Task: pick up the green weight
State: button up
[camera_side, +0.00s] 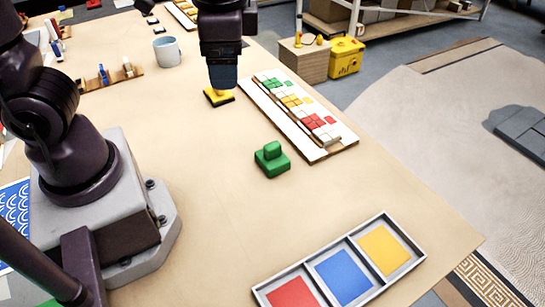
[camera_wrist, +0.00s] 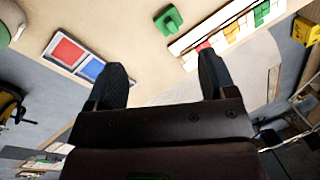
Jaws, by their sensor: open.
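The green weight (camera_side: 272,159) is a stepped block with a raised knob. It stands upright on the table in the middle of the side view. It also shows at the top of the wrist view (camera_wrist: 168,19). My gripper (camera_side: 222,88) points down behind and left of the green weight in the side view, clearly apart from it. In the wrist view its two dark fingers (camera_wrist: 163,76) are spread, with nothing between them. A yellow block (camera_side: 218,97) shows at the fingertips in the side view; I cannot tell if they touch.
A white board (camera_side: 335,150) with green, yellow, red and white tiles lies behind the green weight. A tray (camera_side: 383,284) with red, blue and yellow squares is at the front right. A mug (camera_side: 167,52) stands at the back left. The table around the green weight is clear.

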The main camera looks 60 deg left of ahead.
jog(key=w+d+f+m+g+y, duration=0.1)
jog(key=w+d+f+m+y, duration=0.15)
jog(key=f, duration=0.35)
jog(key=w+d+f+m+g+y, duration=0.1)
jog(key=w+d+f+m+y, duration=0.1)
jog(key=f+m+y, duration=0.25)
jog(key=m+t+y, duration=0.7)
jog(key=m+t, duration=0.1)
jog(key=m, duration=0.2)
send_near(274, 149)
jog(key=x, duration=1.1)
jog(key=shift+a+f, duration=0.1)
jog(key=shift+a, duration=0.05)
jog(key=shift+t, duration=0.3)
jog(key=c, duration=1.3)
jog(key=shift+c, duration=0.2)
